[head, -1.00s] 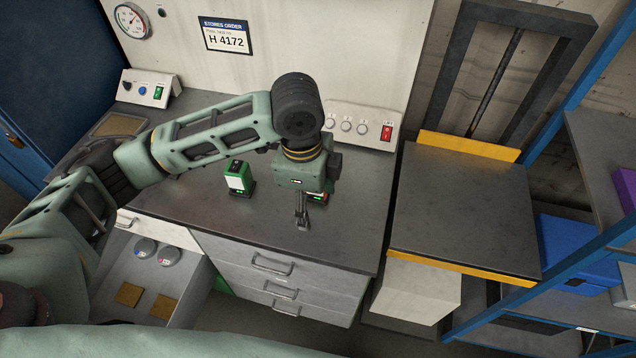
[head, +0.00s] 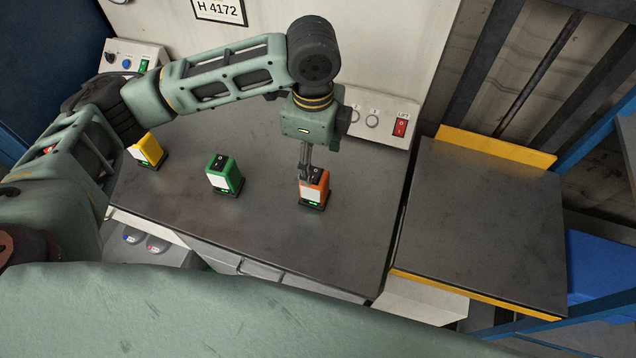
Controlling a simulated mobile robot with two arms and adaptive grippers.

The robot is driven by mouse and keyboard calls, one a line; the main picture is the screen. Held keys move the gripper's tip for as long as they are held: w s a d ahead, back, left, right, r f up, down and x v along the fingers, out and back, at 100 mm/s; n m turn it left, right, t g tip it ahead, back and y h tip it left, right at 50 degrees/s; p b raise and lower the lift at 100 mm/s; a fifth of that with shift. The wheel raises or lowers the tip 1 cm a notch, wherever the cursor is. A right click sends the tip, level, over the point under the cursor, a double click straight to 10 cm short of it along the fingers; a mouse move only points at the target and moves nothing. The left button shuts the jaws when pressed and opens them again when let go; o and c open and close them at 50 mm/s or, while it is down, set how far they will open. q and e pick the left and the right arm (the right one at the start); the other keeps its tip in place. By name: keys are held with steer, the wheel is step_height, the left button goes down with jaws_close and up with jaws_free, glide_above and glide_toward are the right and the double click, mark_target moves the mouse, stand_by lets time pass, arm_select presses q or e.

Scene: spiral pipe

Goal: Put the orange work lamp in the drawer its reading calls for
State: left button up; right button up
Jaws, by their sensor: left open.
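The orange work lamp (head: 315,188) stands upright on the dark worktop (head: 265,235), towards its right side. It has a white face, a dark base and a small green light. Its reading is too small to make out. My left gripper (head: 306,176) points down at the lamp's upper left part, fingers overlapping it in the head view. It is open; I cannot tell whether it touches the lamp. A drawer front (head: 240,264) shows below the worktop's front edge, mostly hidden by my body. My right gripper is not in view.
A green lamp (head: 224,175) and a yellow lamp (head: 148,151) stand left of the orange one. A control panel with a red lift switch (head: 400,128) is behind. A lift platform (head: 480,230) with yellow edges lies right, across a gap. The worktop's front is clear.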

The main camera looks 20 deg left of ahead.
mark_target(315, 175)
arm_select(q)
step_height(315, 175, down, 4)
steer(key=b, duration=0.3)
steer(key=shift+s+f+b, duration=0.1)
steer(key=shift+f+b, duration=0.1)
steer(key=shift+b, duration=0.1)
steer(key=shift+f, duration=0.75)
steer(key=f, duration=0.2)
steer(key=f+p, duration=0.1)
steer(key=f, duration=0.3)
steer(key=shift+w+a+f, duration=0.1)
steer(key=shift+w, duration=0.2)
steer(key=shift+f, duration=0.3)
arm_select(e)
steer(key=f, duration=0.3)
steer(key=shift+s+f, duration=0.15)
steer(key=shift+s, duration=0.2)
arm_select(q)
steer(key=shift+c, duration=0.3)
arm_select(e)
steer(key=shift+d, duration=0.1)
arm_select(q)
steer(key=c, duration=0.4)
steer(key=shift+r, duration=0.15)
jaws_close()
